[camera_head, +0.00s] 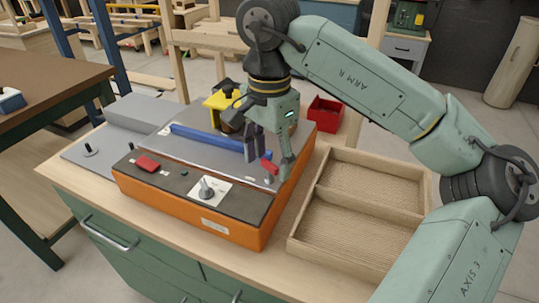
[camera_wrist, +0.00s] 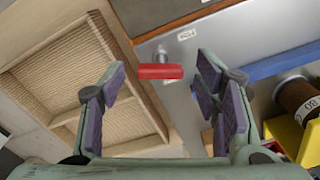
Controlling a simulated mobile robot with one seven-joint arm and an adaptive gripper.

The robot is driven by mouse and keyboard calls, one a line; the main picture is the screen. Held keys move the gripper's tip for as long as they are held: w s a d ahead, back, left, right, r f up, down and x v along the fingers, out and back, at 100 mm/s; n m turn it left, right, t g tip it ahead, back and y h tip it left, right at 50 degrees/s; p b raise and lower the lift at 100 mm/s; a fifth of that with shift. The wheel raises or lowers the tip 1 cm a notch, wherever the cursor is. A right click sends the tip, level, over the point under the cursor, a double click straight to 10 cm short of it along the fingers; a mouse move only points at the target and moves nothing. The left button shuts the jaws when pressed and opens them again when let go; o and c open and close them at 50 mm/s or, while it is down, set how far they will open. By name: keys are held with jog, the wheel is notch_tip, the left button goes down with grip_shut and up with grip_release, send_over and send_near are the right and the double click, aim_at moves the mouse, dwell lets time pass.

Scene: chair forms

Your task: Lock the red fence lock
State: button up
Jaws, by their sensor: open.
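The red fence lock (camera_head: 269,167) is a small red handle near the right end of the blue fence (camera_head: 205,139), on the grey top of an orange-sided machine (camera_head: 190,210). In the wrist view the lock (camera_wrist: 160,71) is a red bar lying across the picture on a short grey stem. My gripper (camera_head: 269,158) is open just above the lock in the head view, partly covering its surroundings. In the wrist view my gripper (camera_wrist: 158,88) has its two dark-padded fingers on either side of the bar, with gaps between. Nothing is held.
A divided wooden tray (camera_head: 310,244) stands right of the machine, and a red bin (camera_head: 325,113) behind it. A yellow guard (camera_head: 222,100) stands behind the fence. The front panel has a red paddle (camera_head: 147,163) and a grey lever (camera_head: 207,190).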

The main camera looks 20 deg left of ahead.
jog(key=shift+c, duration=0.4)
jog(key=c, duration=1.1)
jog(key=shift+o, duration=0.2)
jog(key=shift+m, duration=0.3)
jog(key=m+b, duration=0.1)
jog(key=m, duration=0.1)
jog(key=shift+m, duration=0.3)
jog(key=m+b, duration=0.1)
jog(key=m, duration=0.2)
jog(key=shift+m, duration=0.4)
jog(key=m+b, duration=0.1)
jog(key=m, duration=0.5)
jog(key=shift+m, duration=0.3)
